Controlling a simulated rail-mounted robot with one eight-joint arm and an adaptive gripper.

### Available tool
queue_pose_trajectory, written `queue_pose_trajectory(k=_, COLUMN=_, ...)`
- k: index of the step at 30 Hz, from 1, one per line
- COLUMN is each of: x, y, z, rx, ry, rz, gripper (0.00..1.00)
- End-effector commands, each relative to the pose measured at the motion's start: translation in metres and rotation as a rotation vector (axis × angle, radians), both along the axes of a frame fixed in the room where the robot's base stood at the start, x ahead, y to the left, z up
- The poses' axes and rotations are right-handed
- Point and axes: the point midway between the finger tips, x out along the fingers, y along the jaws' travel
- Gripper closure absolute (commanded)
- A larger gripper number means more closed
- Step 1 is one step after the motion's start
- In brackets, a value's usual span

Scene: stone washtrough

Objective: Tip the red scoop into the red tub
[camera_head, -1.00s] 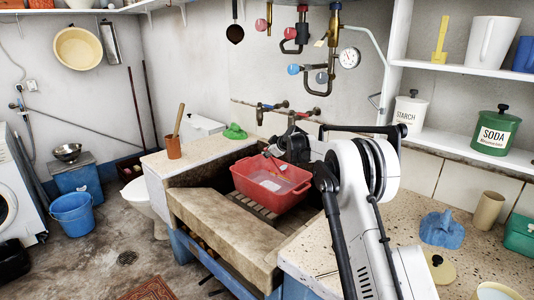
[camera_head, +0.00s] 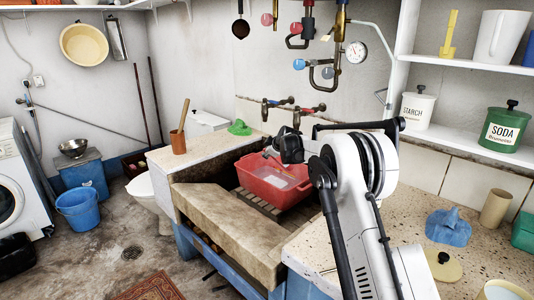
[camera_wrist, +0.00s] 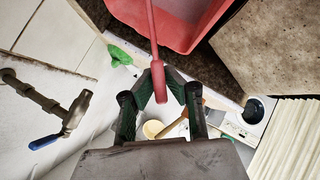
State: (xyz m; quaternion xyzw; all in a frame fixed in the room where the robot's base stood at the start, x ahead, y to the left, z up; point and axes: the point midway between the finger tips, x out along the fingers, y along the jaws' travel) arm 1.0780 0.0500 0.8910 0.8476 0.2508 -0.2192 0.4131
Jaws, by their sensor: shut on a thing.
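The red tub (camera_head: 262,185) stands in the stone trough in the head view. In the wrist view its red wall (camera_wrist: 185,25) fills the top. My gripper (camera_wrist: 160,88) is shut on the handle of the red scoop (camera_wrist: 154,45). The handle runs from the fingers up past the top edge of the wrist view, in front of the tub. The scoop's bowl is out of the wrist view, and I cannot make it out in the head view. In the head view my gripper is over the tub's back side, and the wrist hides its fingertips.
The stone trough (camera_head: 225,212) has a thick front wall. Taps (camera_head: 290,108) and pipes are on the wall behind. A blue cloth (camera_head: 448,227) is on the right counter.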

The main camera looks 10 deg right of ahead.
Motion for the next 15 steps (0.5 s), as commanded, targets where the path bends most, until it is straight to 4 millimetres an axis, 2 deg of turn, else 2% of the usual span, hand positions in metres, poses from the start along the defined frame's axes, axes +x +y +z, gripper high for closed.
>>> queue_pose_trajectory(k=15, x=-0.0012, y=0.0062, z=-0.0062, rx=-0.039, ry=-0.007, rz=0.002, gripper=1.00)
